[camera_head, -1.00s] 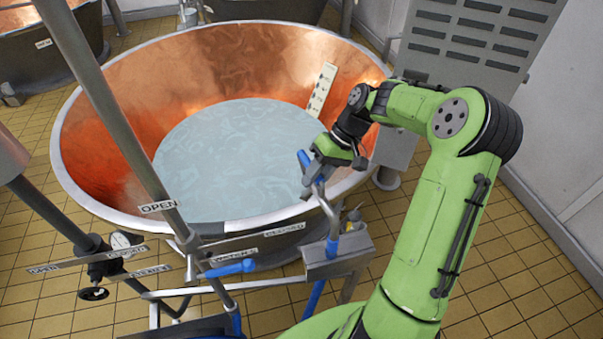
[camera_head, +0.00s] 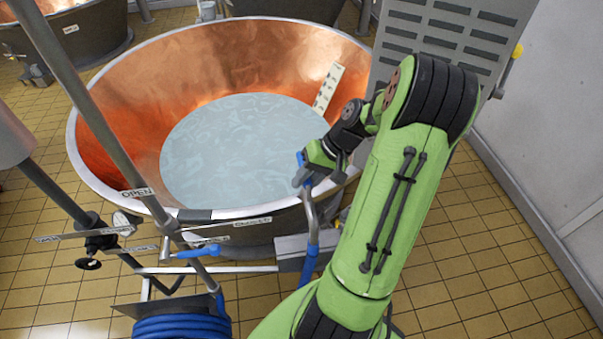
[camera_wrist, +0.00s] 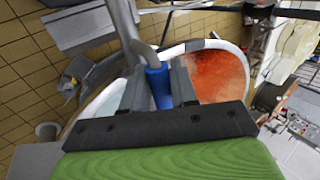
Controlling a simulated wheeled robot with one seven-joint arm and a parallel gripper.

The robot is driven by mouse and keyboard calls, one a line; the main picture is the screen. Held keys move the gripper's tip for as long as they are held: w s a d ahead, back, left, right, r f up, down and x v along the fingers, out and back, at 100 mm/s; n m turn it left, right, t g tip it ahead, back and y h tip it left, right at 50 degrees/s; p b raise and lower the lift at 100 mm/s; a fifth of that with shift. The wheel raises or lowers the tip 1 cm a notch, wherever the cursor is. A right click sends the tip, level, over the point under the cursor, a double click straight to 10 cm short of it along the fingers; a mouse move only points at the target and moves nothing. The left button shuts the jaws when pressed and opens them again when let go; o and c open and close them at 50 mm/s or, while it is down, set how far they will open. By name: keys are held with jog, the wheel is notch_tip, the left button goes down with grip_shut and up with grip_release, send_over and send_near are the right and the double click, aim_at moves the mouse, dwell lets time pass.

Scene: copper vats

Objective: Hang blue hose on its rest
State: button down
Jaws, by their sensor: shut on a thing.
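The blue hose (camera_head: 308,266) has a bent grey metal pipe at its upper end with a blue piece at the tip. My gripper (camera_head: 303,178) is shut on this end, at the near right rim of the copper vat. In the wrist view, the gripper (camera_wrist: 160,88) has its fingers on both sides of the blue part (camera_wrist: 157,82), and the grey pipe runs on beyond it. A coil of blue hose (camera_head: 180,326) lies at the bottom of the head view. I cannot make out which part is the hose's rest.
The copper vat (camera_head: 110,140) holds pale liquid, with a white gauge strip (camera_head: 327,88) inside. A grey box (camera_head: 290,249) on a metal frame stands by the hose pipe. A blue-handled lever (camera_head: 198,251) and an upright pole (camera_head: 85,105) are to the left. Tiled floor is clear at right.

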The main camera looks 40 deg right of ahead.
notch_tip(320, 180, down, 18)
jog(key=b, duration=1.4)
jog(key=shift+s+f, duration=0.1)
jog(key=shift+f, duration=0.15)
